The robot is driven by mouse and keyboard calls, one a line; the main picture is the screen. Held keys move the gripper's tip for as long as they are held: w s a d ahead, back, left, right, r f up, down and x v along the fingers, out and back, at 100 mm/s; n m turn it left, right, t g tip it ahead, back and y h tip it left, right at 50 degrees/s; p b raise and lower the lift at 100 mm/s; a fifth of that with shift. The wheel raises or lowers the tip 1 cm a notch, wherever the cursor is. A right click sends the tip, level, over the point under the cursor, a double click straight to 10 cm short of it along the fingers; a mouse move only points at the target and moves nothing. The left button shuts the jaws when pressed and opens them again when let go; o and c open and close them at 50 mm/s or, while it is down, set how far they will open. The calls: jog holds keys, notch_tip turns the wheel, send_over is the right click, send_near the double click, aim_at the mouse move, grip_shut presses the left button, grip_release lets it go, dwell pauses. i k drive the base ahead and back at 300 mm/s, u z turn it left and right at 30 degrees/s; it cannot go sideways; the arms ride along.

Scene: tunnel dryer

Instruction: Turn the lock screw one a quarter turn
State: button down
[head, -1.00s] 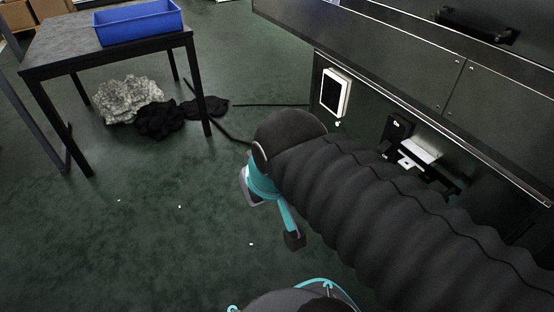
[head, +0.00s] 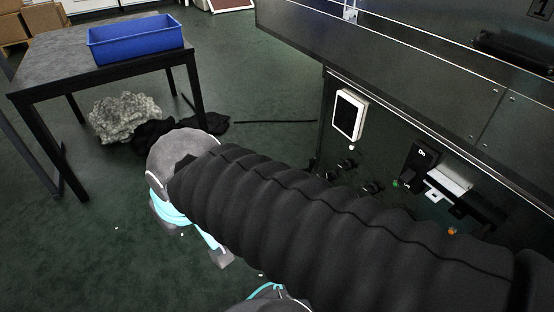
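The dark machine panel (head: 312,135) fills the right side of the head view. I cannot tell which of its small fittings is lock screw one. Small dark knobs (head: 345,165) sit below the screen, and another dark knob (head: 372,187) is lower right of them. My ribbed black arm sleeve crosses the picture and hides the lower part of the panel. The rounded arm joint and teal links are over the floor at left of the panel. No gripper fingers can be made out.
A white-framed screen (head: 348,115), a black switch (head: 418,165), a white bracket (head: 440,186), a green light (head: 395,183) and an orange one (head: 452,231) are on the machine. A table (head: 50,62) with a blue bin (head: 137,40) stands left. Floor at lower left is mostly clear.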

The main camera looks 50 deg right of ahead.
aim_at(313, 159)
jog(key=z, duration=0.1)
jog(key=i, duration=0.6)
jog(key=z, duration=0.9)
jog(key=i, duration=0.4)
jog(key=z, duration=0.4)
